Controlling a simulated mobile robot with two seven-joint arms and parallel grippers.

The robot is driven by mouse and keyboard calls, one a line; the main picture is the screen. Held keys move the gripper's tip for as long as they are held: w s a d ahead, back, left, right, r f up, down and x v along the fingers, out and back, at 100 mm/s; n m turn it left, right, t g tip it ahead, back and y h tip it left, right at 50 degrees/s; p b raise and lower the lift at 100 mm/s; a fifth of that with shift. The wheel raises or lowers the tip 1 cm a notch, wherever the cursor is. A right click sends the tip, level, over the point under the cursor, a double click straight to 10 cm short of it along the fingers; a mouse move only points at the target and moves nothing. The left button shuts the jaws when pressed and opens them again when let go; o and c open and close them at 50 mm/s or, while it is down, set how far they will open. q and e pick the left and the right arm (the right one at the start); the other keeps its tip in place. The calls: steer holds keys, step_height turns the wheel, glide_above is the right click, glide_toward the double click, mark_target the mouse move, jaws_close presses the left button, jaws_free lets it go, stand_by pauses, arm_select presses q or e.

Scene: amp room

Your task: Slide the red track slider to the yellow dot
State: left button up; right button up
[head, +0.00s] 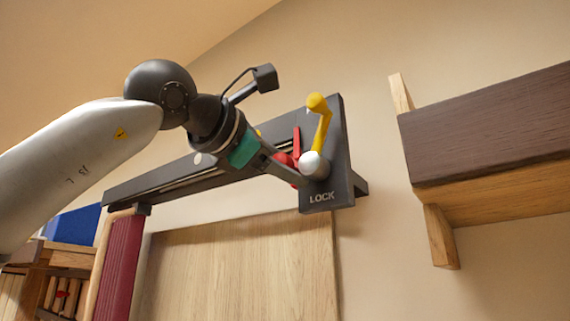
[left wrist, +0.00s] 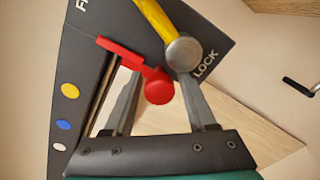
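The red track slider (left wrist: 158,88) has a round red knob and a flat red pointer; in the head view it (head: 297,143) is partly hidden by my gripper. It sits at the lock end of the dark track panel (head: 336,190). The yellow dot (left wrist: 71,90) is on the panel beside the slot, with a blue dot (left wrist: 63,125) and a white dot (left wrist: 59,147) farther along. My left gripper (left wrist: 156,84) is open, its fingers on either side of the red knob, with gaps visible. My right gripper is out of view.
A yellow lever (head: 320,125) with a silver hub (left wrist: 183,52) stands right beside the slider and my fingertips, near the LOCK lettering. A dark wooden shelf (head: 490,125) juts from the wall at right. A wooden panel (head: 240,265) is below the track.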

arm_select(q)
jaws_close()
stand_by(1.1)
